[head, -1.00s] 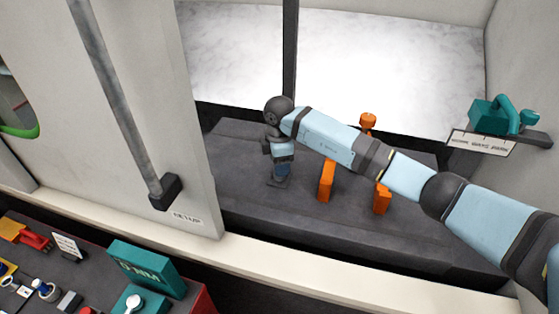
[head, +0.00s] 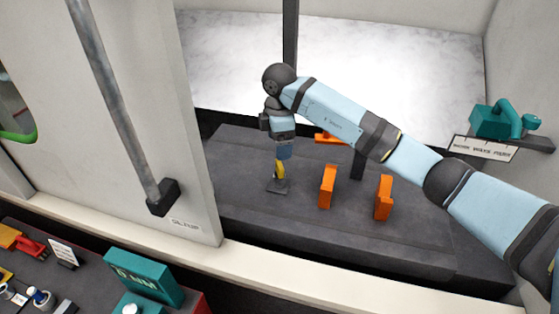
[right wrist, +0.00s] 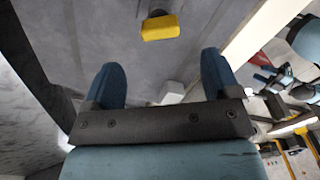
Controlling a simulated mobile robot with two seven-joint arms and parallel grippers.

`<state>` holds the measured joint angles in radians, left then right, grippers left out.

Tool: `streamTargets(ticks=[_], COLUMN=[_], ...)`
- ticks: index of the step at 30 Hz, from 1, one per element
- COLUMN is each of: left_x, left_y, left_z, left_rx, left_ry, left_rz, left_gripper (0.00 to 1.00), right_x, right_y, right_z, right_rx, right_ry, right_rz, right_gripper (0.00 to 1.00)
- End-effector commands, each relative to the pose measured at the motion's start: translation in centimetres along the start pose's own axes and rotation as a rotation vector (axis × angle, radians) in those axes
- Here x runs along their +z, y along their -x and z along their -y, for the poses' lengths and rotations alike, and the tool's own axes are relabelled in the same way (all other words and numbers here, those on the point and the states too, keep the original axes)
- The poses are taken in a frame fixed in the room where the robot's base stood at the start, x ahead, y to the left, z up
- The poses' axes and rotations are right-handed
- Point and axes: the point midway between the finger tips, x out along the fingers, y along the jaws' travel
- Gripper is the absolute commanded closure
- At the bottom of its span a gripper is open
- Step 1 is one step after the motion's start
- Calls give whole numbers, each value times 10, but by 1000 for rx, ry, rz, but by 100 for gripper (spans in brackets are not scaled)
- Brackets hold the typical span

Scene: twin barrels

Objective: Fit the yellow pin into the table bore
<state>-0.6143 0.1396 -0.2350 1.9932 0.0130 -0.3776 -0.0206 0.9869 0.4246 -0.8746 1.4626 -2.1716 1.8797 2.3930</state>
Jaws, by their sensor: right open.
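The yellow pin (head: 281,170) stands roughly upright over a dark square base (head: 277,187) on the grey machine table (head: 240,198). It also shows in the right wrist view as a yellow block (right wrist: 160,28) beyond the fingertips. The bore itself is hidden, and I cannot tell how deep the pin sits. My right gripper (head: 284,153) is just above the pin, pointing down. In the right wrist view my right gripper (right wrist: 162,76) has its blue fingers spread, with nothing between them. My left gripper is not in view.
Two orange blocks (head: 327,186) (head: 383,198) stand on the table to the right of the pin. Another orange piece (head: 328,138) is partly behind my right arm. A sliding door with a grey handle (head: 120,110) is at left. A teal object (head: 492,121) is at right.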

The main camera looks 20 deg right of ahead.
Motion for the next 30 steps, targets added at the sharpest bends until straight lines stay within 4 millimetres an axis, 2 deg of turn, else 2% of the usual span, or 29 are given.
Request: streamTargets(ticks=[3,9,30], left_x=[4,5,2], left_y=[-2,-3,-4], left_z=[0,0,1], left_rx=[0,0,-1], left_ry=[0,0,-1], left_rz=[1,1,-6], left_gripper=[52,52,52], right_x=[0,0,0], right_y=[22,42,46], right_z=[0,0,0], right_rx=[3,0,-1], right_ry=[1,0,0], right_rz=[0,0,0], right_gripper=[17,17,17])
